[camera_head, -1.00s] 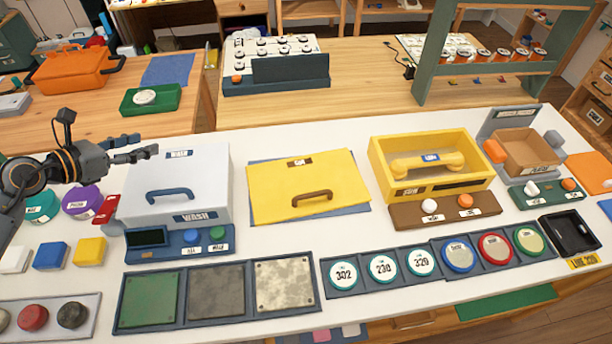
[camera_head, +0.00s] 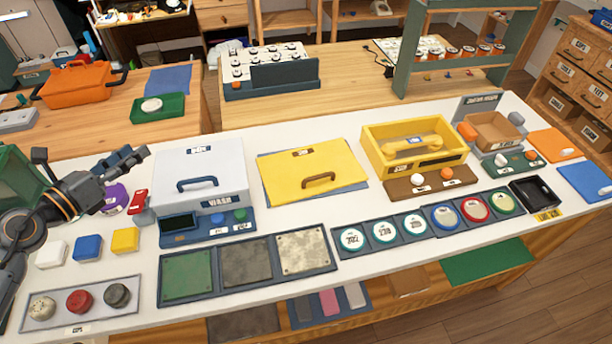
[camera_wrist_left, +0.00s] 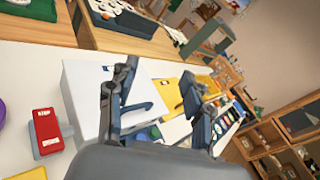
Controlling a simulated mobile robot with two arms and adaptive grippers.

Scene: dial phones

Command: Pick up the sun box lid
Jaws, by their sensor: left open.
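The sun box lid (camera_head: 312,190) is a flat yellow panel with a brown arched handle (camera_head: 319,180) and a small label at its far edge. It lies on a blue-grey mat (camera_head: 360,188) in the middle of the white table. The yellow box (camera_head: 455,165) stands open to its right, with a yellow handset inside. My left gripper (camera_head: 137,154) is open and empty, left of the white wash box (camera_head: 170,170) and well away from the lid. In the left wrist view, its fingers (camera_wrist_left: 157,95) are spread before the white box, and part of the yellow lid (camera_wrist_left: 172,86) shows behind.
The white wash box with a blue-grey handle stands between my left gripper and the lid. A dark tray of square plates (camera_head: 248,236) and a row of round discs (camera_head: 384,232) lie in front. Coloured blocks (camera_head: 87,247) are at the left. White table surface is bare behind the lid.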

